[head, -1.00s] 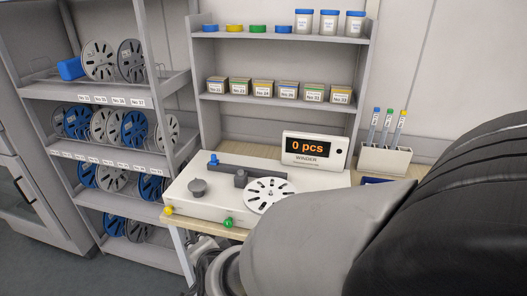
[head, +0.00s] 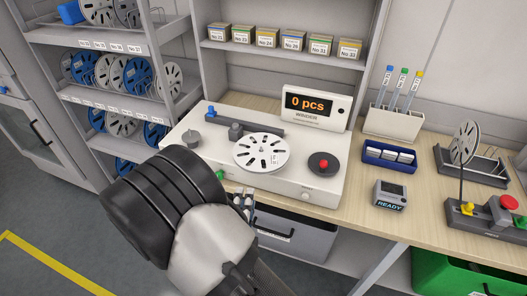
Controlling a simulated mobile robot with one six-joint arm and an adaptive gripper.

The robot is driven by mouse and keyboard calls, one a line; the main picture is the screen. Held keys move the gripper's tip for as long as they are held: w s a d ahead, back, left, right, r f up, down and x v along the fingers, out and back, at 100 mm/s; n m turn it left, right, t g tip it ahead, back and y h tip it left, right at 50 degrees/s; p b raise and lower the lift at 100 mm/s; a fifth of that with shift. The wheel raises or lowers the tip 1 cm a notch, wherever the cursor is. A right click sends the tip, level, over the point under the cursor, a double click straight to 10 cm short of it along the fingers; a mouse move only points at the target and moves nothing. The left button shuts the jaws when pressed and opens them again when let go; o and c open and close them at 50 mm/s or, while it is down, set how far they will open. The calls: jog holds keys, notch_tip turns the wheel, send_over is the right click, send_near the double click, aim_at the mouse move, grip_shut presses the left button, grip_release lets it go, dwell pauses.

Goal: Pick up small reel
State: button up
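A white slotted reel (head: 262,153) lies flat on the winder (head: 322,181), whose display reads 0 pcs. A grey reel (head: 465,143) stands upright on a dark holder at the right of the bench. I cannot tell for sure which one is the small reel. Part of my gripper (head: 244,204) shows at the front edge of the winder, below the white reel and apart from both reels. My arm hides most of it, so its fingers cannot be made out.
A rack (head: 120,95) at the left holds several blue and grey reels. A blue tray (head: 389,156), a READY device (head: 389,196), a tube holder (head: 394,122) and a button box (head: 488,215) stand on the bench. A green bin (head: 455,278) is below right.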

aim_at(250, 172)
jog(key=w, duration=0.4)
jog(key=w+d+b, duration=0.1)
jog(key=w, duration=0.8)
jog(key=shift+d+f+b, duration=0.15)
jog(key=shift+b, duration=0.15)
grip_shut()
